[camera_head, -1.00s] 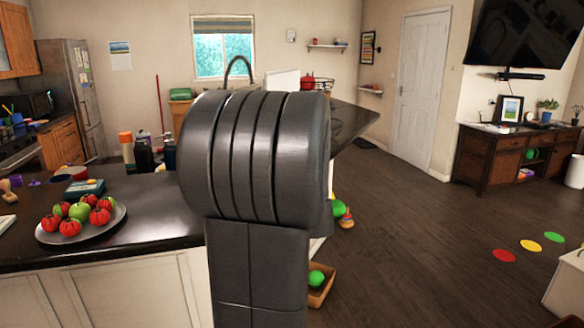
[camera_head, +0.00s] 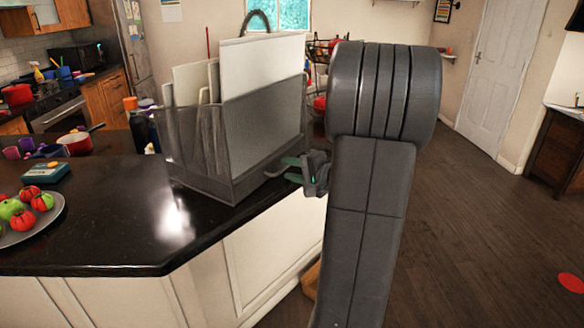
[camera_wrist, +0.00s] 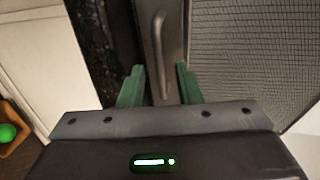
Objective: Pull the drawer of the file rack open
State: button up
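The file rack (camera_head: 240,125) is a grey mesh holder with white and grey folders, standing on the dark counter near its right edge. Its low drawer (camera_head: 215,187) is at the bottom and looks closed. The drawer's front (camera_wrist: 172,25) is a grey strip in the wrist view, with a metal bar handle (camera_wrist: 157,50) on it. My gripper (camera_head: 292,170) is at the right end of the rack, at handle height. Its green fingers (camera_wrist: 160,72) are open, one on each side of the handle's near part. I cannot tell whether they touch it.
The counter (camera_head: 120,215) holds a plate (camera_head: 40,235) of red and green fruit, a teal box (camera_head: 46,172) and a red pan (camera_head: 76,143) left of the rack. Open wooden floor (camera_head: 480,230) lies to the right. A green ball (camera_wrist: 7,132) shows low left in the wrist view.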

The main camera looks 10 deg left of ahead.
jog(key=shift+a, duration=0.2)
grip_shut()
jog(key=shift+d, duration=0.15)
jog(key=shift+s+d+f+b, duration=0.1)
jog(key=shift+d+b, duration=0.15)
jog(key=shift+b, duration=0.05)
jog(key=s+d+b, duration=0.2)
jog(key=d, duration=0.5)
jog(key=s+d+b, duration=0.3)
jog(key=d, duration=0.5)
jog(key=shift+s+d+b, duration=0.15)
jog(key=shift+b, duration=0.15)
